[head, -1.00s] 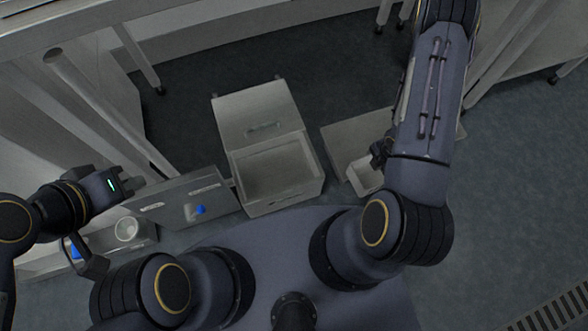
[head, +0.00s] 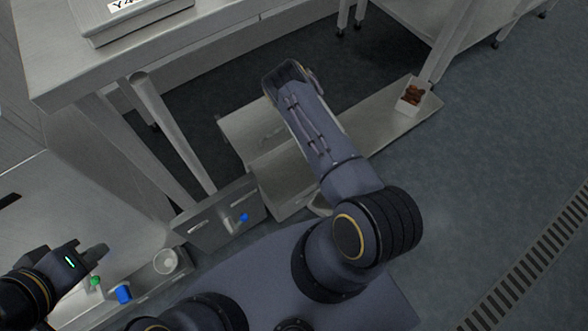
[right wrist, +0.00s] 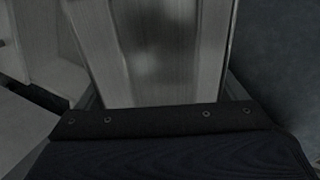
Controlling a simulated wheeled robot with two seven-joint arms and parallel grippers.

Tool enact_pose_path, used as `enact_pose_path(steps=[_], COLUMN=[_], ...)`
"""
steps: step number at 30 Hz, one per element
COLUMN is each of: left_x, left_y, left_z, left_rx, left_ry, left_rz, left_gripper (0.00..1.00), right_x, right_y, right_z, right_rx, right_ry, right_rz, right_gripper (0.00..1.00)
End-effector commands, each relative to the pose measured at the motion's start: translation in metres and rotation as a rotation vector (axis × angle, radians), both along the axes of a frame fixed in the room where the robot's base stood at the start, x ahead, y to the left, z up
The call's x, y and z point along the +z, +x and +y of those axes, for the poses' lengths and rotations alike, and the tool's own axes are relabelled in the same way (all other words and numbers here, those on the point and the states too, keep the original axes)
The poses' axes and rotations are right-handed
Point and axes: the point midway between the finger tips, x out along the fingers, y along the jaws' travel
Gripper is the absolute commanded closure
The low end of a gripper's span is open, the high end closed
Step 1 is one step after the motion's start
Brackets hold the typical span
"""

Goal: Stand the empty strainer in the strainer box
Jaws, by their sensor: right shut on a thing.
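My right gripper (right wrist: 158,95) is shut on a pale grey, walled thing (right wrist: 150,50), seen close up in the right wrist view; I take it to be the strainer. A pale rounded piece (head: 320,203) beside my right arm in the head view may be part of it. My right arm hides that gripper in the head view. An open metal box (head: 285,185) with its lid (head: 248,125) raised lies partly behind this arm; I cannot tell whether it is the strainer box. My left gripper (head: 98,254) is at the left; its jaw gap is unclear.
A metal panel with a blue knob (head: 244,217) and a pale cup (head: 166,261) are nearer. The floor at right is clear.

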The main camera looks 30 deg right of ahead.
Motion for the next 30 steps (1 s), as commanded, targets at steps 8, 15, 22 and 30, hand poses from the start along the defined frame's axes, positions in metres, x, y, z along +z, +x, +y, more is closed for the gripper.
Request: enact_pose_path(steps=[8,15,22,30], left_x=[-0.011,-0.019,-0.025,-0.052], left_y=[0.0,0.0,0.0,0.0], left_z=[0.0,0.0,0.0,0.0], left_rx=[0.0,0.0,0.0,0.0], left_ry=[0.0,0.0,0.0,0.0], left_rz=[0.0,0.0,0.0,0.0], left_gripper=[1.0,1.0,1.0,1.0], right_x=[-0.003,-0.003,-0.002,-0.073], right_y=[0.057,0.116,0.174,0.187], right_z=[0.005,0.009,0.013,0.014], right_rx=[0.003,0.002,-0.001,-0.001], right_ry=[0.004,0.004,0.003,0.003], right_rz=[-0.051,-0.051,-0.05,-0.041], right_gripper=[0.36,0.36,0.36,0.36])
